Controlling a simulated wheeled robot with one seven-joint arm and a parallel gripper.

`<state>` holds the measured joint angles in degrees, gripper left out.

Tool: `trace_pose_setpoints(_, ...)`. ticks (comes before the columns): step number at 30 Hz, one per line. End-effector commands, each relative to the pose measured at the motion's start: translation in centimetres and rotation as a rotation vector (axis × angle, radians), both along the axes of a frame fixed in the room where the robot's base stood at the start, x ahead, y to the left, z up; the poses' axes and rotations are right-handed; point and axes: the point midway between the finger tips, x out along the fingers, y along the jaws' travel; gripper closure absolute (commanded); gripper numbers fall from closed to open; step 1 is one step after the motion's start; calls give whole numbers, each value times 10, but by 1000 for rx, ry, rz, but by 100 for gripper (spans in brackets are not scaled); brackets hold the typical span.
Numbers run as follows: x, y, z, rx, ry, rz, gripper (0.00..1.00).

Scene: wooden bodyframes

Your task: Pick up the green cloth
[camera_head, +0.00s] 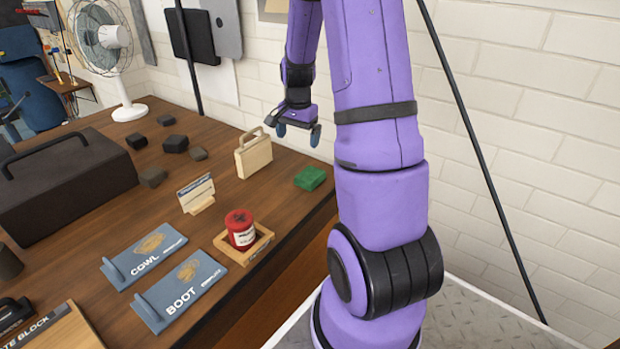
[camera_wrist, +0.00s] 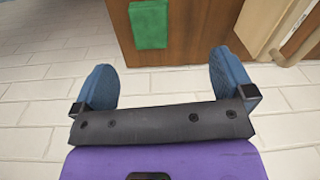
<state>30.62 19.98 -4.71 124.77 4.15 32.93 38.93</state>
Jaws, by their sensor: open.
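The green cloth (camera_head: 310,178) is a small folded green block lying near the right edge of the wooden table, by the wall side. It also shows at the top of the wrist view (camera_wrist: 149,24), beyond and between my fingers. My gripper (camera_head: 299,130) hangs above the far right part of the table, above the cloth and up-left of it in the head view. In the wrist view (camera_wrist: 163,84) its two blue fingers are spread apart with nothing between them. The gripper does not touch the cloth.
A beige handled block (camera_head: 253,155) stands left of the cloth. A red jar (camera_head: 240,228) sits in a wooden tray (camera_head: 262,242) nearer the front. Blue COWL (camera_head: 143,253) and BOOT (camera_head: 180,289) plates, dark blocks (camera_head: 175,143) and a fan (camera_head: 103,50) occupy the table. The wall (camera_head: 520,130) is close behind.

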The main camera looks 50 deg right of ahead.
Motion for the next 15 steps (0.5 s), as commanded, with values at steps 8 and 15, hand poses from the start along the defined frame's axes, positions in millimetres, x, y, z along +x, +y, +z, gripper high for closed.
trace_pose_setpoints(8, -6, -33, -46, 18, 39, -135, 0)
trace_pose_setpoints(15, -8, -35, -79, 21, 44, -144, 0)
